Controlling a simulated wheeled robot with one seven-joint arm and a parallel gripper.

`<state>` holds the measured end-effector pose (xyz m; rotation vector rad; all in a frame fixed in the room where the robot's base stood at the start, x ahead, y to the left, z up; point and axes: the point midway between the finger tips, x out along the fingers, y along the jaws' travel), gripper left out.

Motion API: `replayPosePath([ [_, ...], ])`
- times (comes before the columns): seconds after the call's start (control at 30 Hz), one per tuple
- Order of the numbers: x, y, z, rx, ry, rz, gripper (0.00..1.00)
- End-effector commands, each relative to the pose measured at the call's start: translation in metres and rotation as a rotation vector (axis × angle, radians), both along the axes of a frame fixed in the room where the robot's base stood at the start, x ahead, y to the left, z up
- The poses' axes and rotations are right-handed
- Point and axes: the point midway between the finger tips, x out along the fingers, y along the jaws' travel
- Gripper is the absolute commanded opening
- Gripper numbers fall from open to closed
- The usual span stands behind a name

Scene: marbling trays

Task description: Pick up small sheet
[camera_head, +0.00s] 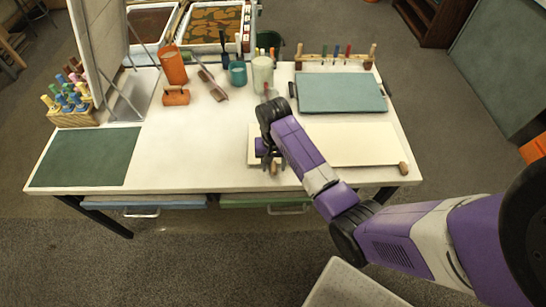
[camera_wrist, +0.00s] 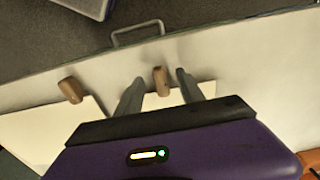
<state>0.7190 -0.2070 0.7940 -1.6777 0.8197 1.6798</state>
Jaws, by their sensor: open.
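A small cream sheet (camera_head: 253,150) lies near the table's front edge, left of a larger cream sheet (camera_head: 355,145), and is largely hidden by my arm. In the wrist view, the small sheet (camera_wrist: 185,97) shows behind a wooden block (camera_wrist: 161,80) at its front edge. The larger sheet (camera_wrist: 40,135) has a similar block (camera_wrist: 70,90) at its corner. My gripper (camera_head: 268,158) is over the small sheet, pointing down. In the wrist view my gripper (camera_wrist: 160,78) is open, its fingers on either side of the block. I cannot tell the height above it.
A dark green mat (camera_head: 85,157) lies at the table's left, with clear white table (camera_head: 180,150) beside it. A teal board (camera_head: 340,92), a teal cup (camera_head: 237,74) and a pale jar (camera_head: 262,72) stand behind. A drawer handle (camera_wrist: 138,33) is below the front edge.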

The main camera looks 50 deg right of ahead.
Motion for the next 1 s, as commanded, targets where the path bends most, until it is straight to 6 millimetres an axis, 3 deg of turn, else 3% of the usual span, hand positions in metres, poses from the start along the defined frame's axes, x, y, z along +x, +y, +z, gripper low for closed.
replayPosePath([
  [0.13,-0.001,0.000,-0.014,0.001,0.001,-0.001,0.45],
  [0.4,0.000,0.000,-0.017,0.000,-0.001,-0.001,0.43],
  [0.63,0.000,0.000,-0.017,0.000,-0.001,-0.001,0.00],
  [1.0,0.000,0.000,-0.015,0.000,-0.001,-0.001,0.00],
])
